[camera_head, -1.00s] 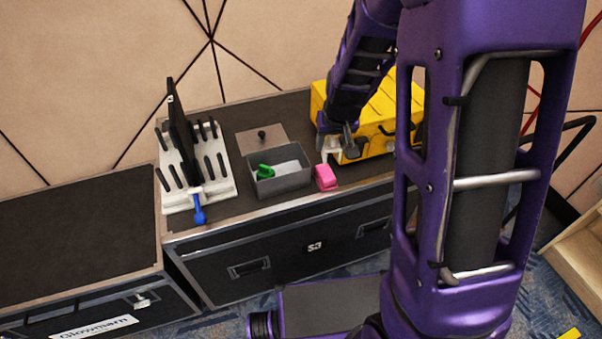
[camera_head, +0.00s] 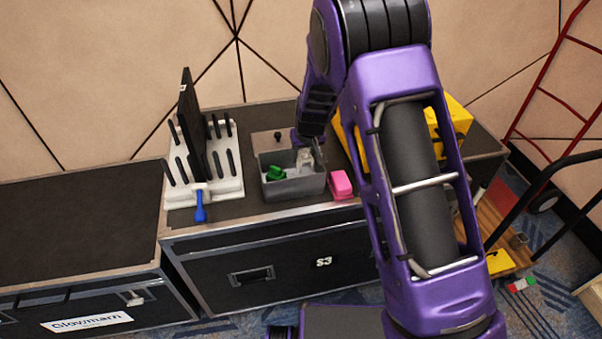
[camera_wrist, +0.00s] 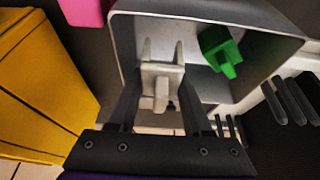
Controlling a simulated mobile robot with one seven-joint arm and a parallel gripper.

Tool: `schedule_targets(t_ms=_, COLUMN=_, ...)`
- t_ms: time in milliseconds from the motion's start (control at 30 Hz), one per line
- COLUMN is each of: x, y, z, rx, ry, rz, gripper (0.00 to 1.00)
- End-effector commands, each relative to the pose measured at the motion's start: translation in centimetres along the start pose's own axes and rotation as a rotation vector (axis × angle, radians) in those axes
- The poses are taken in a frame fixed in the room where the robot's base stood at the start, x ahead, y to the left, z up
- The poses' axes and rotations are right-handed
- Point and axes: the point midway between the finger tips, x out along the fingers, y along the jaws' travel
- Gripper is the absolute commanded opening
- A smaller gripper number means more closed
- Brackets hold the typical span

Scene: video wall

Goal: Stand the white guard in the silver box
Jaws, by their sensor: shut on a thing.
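The white guard (camera_head: 304,160) is between the fingers of my gripper (camera_head: 307,147), at the right rear part of the silver box (camera_head: 298,190). In the wrist view the guard (camera_wrist: 162,72) has two upright prongs, and my gripper (camera_wrist: 160,98) is shut on it. The guard lies over the opening of the silver box (camera_wrist: 122,55); I cannot tell whether it touches the floor. A green piece (camera_head: 275,173) is in the left part of the box; it also shows in the wrist view (camera_wrist: 221,52).
A pink block (camera_head: 341,184) stands just right of the box, and a yellow case (camera_head: 455,115) is farther right. A white rack (camera_head: 230,185) with black pegs, a dark upright panel (camera_head: 190,120) and a blue tool (camera_head: 200,207) are on the left. A flat lidlike plate (camera_head: 268,140) lies behind.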

Motion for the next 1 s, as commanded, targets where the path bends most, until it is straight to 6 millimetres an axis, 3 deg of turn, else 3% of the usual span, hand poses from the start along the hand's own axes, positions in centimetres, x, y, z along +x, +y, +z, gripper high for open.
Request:
schedule_targets(t_ms=400, x=4.3, y=0.0, z=1.8, rx=0.001, ry=-0.001, rz=0.0, gripper=0.0)
schedule_targets(t_ms=800, x=5.0, y=0.1, z=2.1, rx=0.0, ry=0.001, rz=0.0, gripper=0.0)
schedule_targets(t_ms=833, x=5.0, y=0.1, z=2.1, rx=0.001, ry=0.001, rz=0.0, gripper=0.51)
schedule_targets(t_ms=900, x=4.9, y=0.1, z=2.0, rx=0.001, ry=0.001, rz=0.001, gripper=0.62)
schedule_targets(t_ms=1000, x=4.9, y=0.1, z=2.0, rx=0.0, ry=0.001, rz=0.001, gripper=0.62)
